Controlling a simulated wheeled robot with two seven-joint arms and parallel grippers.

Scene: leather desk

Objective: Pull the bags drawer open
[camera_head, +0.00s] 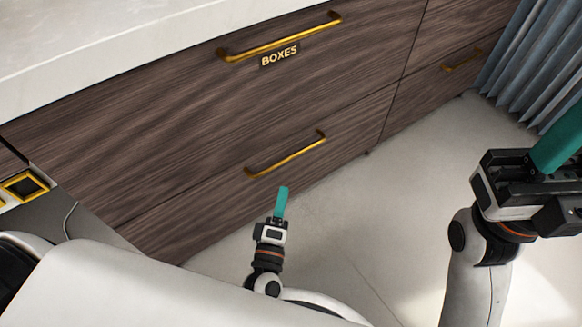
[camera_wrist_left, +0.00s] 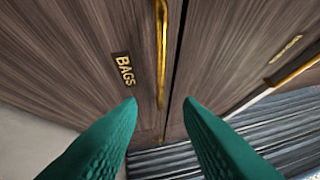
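The bags drawer is the lower dark wood drawer (camera_head: 200,190) and looks closed in the head view. Its gold bar handle (camera_head: 286,155) runs along the front. In the left wrist view, the BAGS label (camera_wrist_left: 124,70) is left of the upright-looking handle (camera_wrist_left: 161,55). My left gripper (camera_head: 283,188) is just below and in front of that handle. The left wrist view shows its teal fingers (camera_wrist_left: 161,103) open and empty, with the handle ahead between the tips. My right gripper (camera_head: 562,145) is at the right; its finger gap cannot be seen.
The boxes drawer (camera_head: 150,110), with its gold handle (camera_head: 280,38) and BOXES label (camera_head: 279,55), is above. A pale countertop (camera_head: 110,40) tops the cabinet. Another drawer handle (camera_head: 462,60) and a blue-grey curtain (camera_head: 535,60) are at the right. Pale floor (camera_head: 400,190) is clear.

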